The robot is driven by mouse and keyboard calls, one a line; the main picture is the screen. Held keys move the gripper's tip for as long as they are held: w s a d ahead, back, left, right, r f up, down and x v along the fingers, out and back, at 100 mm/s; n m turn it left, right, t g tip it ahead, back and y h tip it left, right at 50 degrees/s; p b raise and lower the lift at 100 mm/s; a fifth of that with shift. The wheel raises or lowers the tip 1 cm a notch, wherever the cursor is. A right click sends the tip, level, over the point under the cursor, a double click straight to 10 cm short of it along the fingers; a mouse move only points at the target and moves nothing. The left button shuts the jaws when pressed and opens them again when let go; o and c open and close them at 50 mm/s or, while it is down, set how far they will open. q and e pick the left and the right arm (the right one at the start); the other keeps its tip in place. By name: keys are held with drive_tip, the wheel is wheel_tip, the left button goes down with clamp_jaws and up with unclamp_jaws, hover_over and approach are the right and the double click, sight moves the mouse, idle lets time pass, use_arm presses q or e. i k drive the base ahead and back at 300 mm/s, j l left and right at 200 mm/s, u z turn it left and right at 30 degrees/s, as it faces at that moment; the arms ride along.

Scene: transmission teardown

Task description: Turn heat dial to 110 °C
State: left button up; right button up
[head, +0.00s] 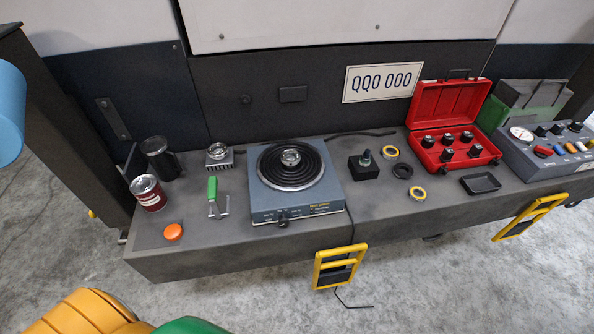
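A blue-grey hot plate (332,188) with a round black ribbed burner (268,178) stands on the grey bench. A small metal ring-shaped part (290,157) rests on the burner. The dark heat dial (282,221) sits on the hot plate's front face. Its pointer and the temperature marks are too small to read. Neither of my grippers shows in the head view, and nothing touches the dial.
Left of the hot plate are a green-handled tool (212,190), a red can (148,193), a dark mug (161,158) and an orange disc (173,232). Rings, a black block (363,167) and an open red case (447,105) lie right. A yellow handle (339,267) juts from the bench front.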

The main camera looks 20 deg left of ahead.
sight(284, 221)
drive_tip(key=u, duration=0.85)
